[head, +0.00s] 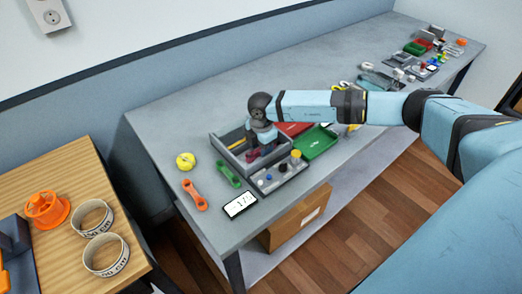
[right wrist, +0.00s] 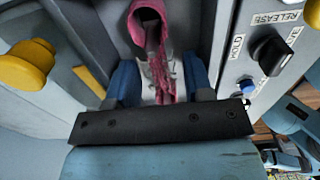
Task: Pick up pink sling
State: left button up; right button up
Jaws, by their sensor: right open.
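The pink sling (right wrist: 152,25) shows at the top middle of the right wrist view, as a loop with a crumpled strip running down from it. Part of it shows in the head view as a dark pink patch (head: 252,156) inside a grey open tray (head: 221,145). My right gripper (right wrist: 160,80) is open, with its blue fingers on either side of the sling's lower strip. In the head view the right gripper (head: 265,143) points down into the tray. I cannot tell whether the fingers touch the sling. My left gripper is not in view.
A control panel (head: 291,175) with knobs and a yellow button adjoins the tray. Orange (head: 194,195) and green straps, a yellow tape (head: 185,161) and a display (head: 240,204) lie left and in front.

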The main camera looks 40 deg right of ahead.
jog(key=shift+c, duration=0.5)
jog(key=c, duration=0.7)
grip_shut()
